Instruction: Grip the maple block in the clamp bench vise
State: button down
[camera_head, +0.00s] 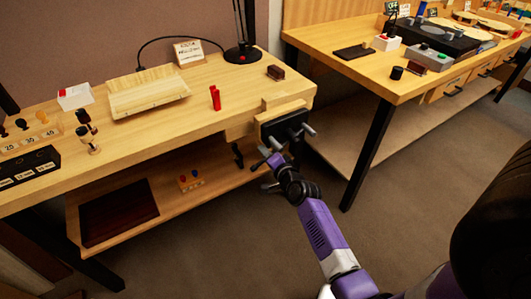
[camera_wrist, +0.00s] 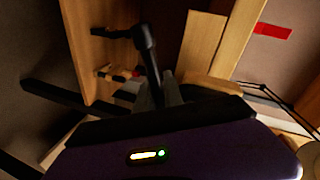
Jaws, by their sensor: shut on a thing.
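The bench vise (camera_head: 284,126), with a dark front plate and grey rods, is on the right end of the left bench. A pale wood piece (camera_head: 284,108) shows at its top; I cannot tell whether this is the maple block or a wooden jaw. My gripper (camera_head: 274,163) is in front of and below the vise plate. In the wrist view, my gripper (camera_wrist: 163,97) is shut on a dark bar with a knobbed end, the vise handle (camera_wrist: 147,40). The fingertips are dim and partly hidden by the bar.
The left bench (camera_head: 200,118) holds a red upright piece (camera_head: 215,98), a dark brown block (camera_head: 275,72), a lamp foot (camera_head: 242,54) and a slatted pale wood item (camera_head: 148,94). A lower shelf (camera_head: 160,180) carries a dark panel (camera_head: 119,211). A second bench (camera_head: 350,68) stands right, with open floor between.

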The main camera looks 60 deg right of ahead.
jog(key=c, duration=1.5)
grip_release()
jog(key=shift+s+f, duration=0.2)
jog(key=shift+c, duration=0.2)
jog(key=shift+o, duration=0.4)
jog(key=shift+w, duration=0.1)
jog(key=shift+r, duration=0.1)
jog(key=p+v, duration=0.1)
jog(key=v, duration=0.6)
jog(key=shift+s+a, duration=0.25)
jog(key=shift+s, duration=0.1)
jog(key=shift+r, duration=0.1)
